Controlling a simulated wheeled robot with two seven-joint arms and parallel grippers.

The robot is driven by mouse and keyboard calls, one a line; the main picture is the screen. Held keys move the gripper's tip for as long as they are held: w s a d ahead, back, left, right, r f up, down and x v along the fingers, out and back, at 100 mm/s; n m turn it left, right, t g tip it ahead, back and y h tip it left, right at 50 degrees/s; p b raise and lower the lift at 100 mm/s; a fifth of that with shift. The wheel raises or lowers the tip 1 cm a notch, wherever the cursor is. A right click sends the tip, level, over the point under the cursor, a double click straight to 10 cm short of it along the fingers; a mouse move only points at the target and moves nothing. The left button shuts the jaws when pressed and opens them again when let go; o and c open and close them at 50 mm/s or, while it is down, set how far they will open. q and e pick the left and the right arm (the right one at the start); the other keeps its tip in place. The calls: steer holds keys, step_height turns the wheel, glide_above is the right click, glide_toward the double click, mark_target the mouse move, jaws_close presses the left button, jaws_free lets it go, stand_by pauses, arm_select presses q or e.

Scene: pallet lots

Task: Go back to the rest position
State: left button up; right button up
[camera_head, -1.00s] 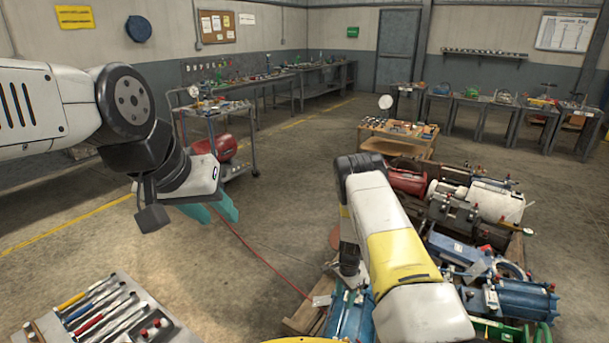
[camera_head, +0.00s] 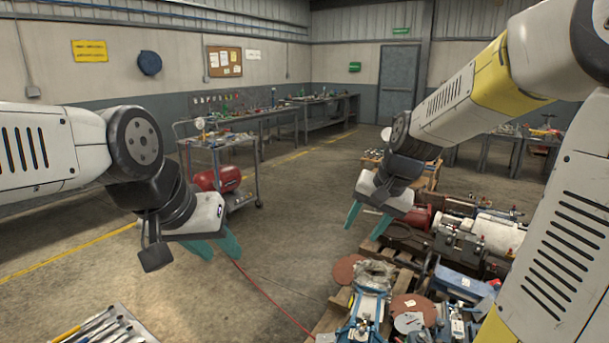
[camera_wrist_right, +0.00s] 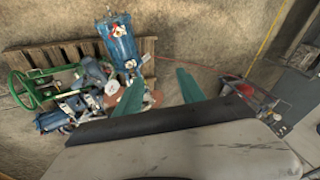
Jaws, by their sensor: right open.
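My right gripper (camera_head: 361,234) is raised in the right half of the head view, left of and above the pallet load. Its teal fingers are spread and empty; they also show in the right wrist view (camera_wrist_right: 160,92). The right arm is folded up along the right edge of the head view and hides part of the pallet. No object is held.
A wooden pallet (camera_head: 331,316) bears blue, red and grey machine parts below and right of my right gripper. A tray of tools (camera_head: 95,327) is at the bottom left. A cart (camera_head: 247,197) stands behind my left gripper. The floor between is clear except for a red hose.

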steer(key=s+r+n+t, duration=0.1)
steer(key=s+r+n, duration=0.1)
steer(key=s, duration=0.6)
steer(key=s+d+r+n+t, duration=0.1)
steer(key=s+r+n, duration=0.1)
steer(key=s, duration=0.6)
steer(key=shift+s+r+h, duration=0.15)
steer(key=shift+r+h, duration=0.15)
steer(key=shift+r, duration=0.35)
